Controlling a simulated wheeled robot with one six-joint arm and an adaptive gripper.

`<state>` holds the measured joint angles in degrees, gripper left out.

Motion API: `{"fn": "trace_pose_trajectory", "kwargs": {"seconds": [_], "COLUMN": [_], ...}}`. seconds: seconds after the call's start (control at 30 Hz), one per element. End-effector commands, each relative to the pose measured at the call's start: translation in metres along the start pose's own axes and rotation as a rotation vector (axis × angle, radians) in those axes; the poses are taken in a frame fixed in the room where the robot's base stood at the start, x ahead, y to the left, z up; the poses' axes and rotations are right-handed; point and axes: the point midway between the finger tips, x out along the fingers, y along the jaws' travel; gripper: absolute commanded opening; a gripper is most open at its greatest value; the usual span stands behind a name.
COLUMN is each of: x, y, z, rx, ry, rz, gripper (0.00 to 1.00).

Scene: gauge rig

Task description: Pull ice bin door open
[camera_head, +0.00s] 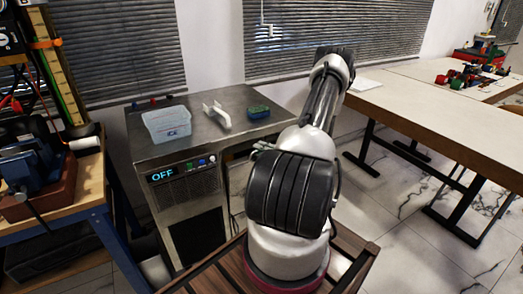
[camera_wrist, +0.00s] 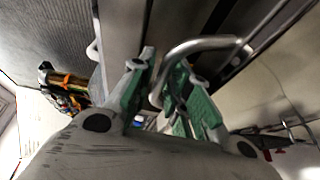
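In the head view, the steel ice machine (camera_head: 205,207) stands left of my arm, with a lit "OFF" display on its front. In the wrist view, a bent metal handle (camera_wrist: 205,43) curves down between the fingers of my gripper (camera_wrist: 164,68). The fingers have green pads and stand a little apart around the handle. I cannot tell whether both pads press on it. A grey metal panel (camera_wrist: 122,30) lies behind the handle. I cannot make out how far the bin door stands open.
A clear bin (camera_head: 166,125), a white scoop (camera_head: 217,113) and a green-blue sponge (camera_head: 259,112) lie on top of the machine. A cluttered workbench (camera_head: 88,190) stands at the left. A long pale table (camera_head: 440,103) stands at the right, with open tiled floor below.

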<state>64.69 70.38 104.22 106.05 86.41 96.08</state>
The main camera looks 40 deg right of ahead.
Motion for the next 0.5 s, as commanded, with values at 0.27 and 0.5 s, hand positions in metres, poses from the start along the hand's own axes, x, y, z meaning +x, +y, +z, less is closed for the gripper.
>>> {"fn": "trace_pose_trajectory", "kwargs": {"seconds": [0.27,0.5], "x": [-0.0003,-0.0037], "y": [0.0000,-0.0006], "z": [0.0000,-0.0010], "rx": [0.000,0.001], "ry": [0.000,-0.001], "rz": [0.000,0.000], "gripper": [0.00,0.00]}}
